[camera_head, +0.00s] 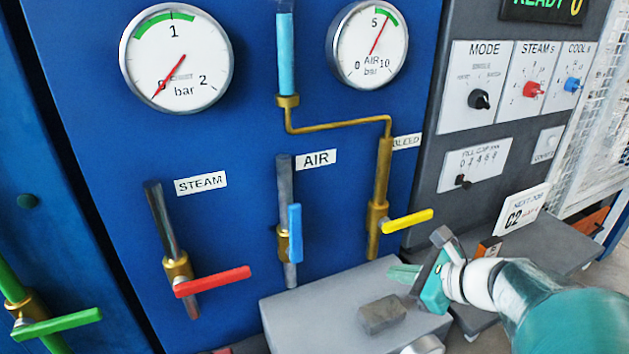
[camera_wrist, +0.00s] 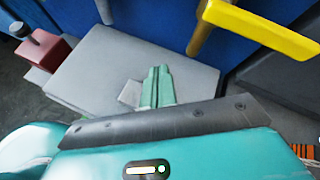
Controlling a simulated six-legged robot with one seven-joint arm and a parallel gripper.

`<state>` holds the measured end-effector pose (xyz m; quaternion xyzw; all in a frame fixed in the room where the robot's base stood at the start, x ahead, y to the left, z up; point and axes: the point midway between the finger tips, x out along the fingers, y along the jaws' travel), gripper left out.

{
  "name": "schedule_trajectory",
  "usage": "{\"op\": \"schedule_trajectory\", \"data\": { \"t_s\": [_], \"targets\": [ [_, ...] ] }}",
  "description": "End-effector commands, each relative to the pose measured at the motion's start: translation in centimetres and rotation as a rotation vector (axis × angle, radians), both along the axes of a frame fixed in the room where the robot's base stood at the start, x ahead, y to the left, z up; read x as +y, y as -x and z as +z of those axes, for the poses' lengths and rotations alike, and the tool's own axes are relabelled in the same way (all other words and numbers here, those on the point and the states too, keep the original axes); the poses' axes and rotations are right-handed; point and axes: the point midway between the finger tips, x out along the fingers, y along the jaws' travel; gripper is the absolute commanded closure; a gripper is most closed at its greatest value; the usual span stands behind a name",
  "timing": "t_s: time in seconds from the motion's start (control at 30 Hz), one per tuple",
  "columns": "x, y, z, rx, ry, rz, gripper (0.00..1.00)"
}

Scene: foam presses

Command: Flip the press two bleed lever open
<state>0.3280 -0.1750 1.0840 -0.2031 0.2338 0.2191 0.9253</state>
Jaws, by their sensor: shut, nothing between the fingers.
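The bleed lever (camera_head: 408,221) is a yellow handle on a brass valve under the BLEED label (camera_head: 406,141). It sticks out to the right, tilted slightly up and across its vertical brass pipe (camera_head: 383,170). In the wrist view the yellow lever (camera_wrist: 265,28) is at the top right, beyond my gripper. My gripper (camera_head: 392,273) is shut and empty, below the lever and over the grey box; its green fingers (camera_wrist: 157,88) are together in the wrist view. A gap separates the fingers from the lever.
A grey box top (camera_head: 290,318) with a small grey block (camera_head: 382,314) lies below the valves. The blue air lever (camera_head: 295,233) points down along its pipe; the red steam lever (camera_head: 212,282) sticks out right. A grey control panel (camera_head: 425,190) stands right of the bleed pipe.

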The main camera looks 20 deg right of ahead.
Motion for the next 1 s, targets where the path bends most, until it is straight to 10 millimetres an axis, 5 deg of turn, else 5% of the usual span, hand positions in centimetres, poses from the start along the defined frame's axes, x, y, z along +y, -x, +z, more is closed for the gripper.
{"op": "schedule_trajectory", "data": {
  "t_s": [0.2, 0.33, 0.77, 1.0],
  "targets": [
    [-7.0, 1.8, 0.7, -0.094, -0.236, -0.343, 1.0],
    [-9.3, 2.8, 1.1, -0.138, -0.315, -0.456, 1.0],
    [-9.6, 2.8, 1.1, -0.149, -0.334, -0.482, 1.0],
    [-9.4, 0.2, 0.1, -0.145, -0.335, -0.479, 1.0]
  ]
}}
